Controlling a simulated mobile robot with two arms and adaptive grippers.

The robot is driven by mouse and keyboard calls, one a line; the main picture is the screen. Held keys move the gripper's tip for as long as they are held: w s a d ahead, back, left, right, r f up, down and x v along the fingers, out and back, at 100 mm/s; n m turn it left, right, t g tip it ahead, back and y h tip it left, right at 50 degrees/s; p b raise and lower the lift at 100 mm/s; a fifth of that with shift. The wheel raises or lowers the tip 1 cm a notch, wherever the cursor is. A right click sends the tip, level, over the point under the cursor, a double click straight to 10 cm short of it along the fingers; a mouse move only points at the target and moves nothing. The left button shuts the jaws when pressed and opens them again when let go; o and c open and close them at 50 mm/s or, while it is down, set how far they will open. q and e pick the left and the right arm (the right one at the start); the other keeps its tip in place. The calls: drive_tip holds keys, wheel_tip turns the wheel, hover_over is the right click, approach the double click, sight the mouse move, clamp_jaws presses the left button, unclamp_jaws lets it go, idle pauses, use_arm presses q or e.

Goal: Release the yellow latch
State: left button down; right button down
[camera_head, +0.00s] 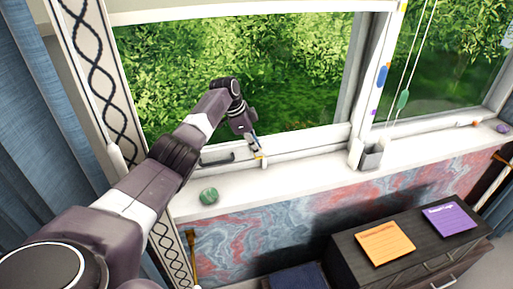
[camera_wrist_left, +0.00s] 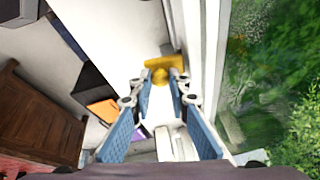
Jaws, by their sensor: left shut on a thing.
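The yellow latch (camera_wrist_left: 160,64) sits on the white window frame, straight ahead of my left gripper in the left wrist view. It shows as a small yellow piece (camera_head: 259,157) at the bottom of the window in the head view. My left gripper (camera_head: 256,150) reaches down to it from the left. In the left wrist view the blue-padded fingers of the gripper (camera_wrist_left: 159,77) stand on either side of the latch's lower knob and are shut on it. The fingertips partly hide the knob. My right gripper is not in view.
A green round object (camera_head: 209,196) lies on the white sill (camera_head: 310,178). A dark handle (camera_head: 217,158) is on the frame left of the latch. A grey box (camera_head: 371,157) and hanging cords are to the right. A dark cabinet (camera_head: 345,262) with orange and purple notes stands below.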

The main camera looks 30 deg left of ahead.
use_arm(q)
drive_tip(key=c, duration=1.8)
unclamp_jaws()
drive_tip(key=shift+a, duration=0.1)
drive_tip(key=v, duration=1.2)
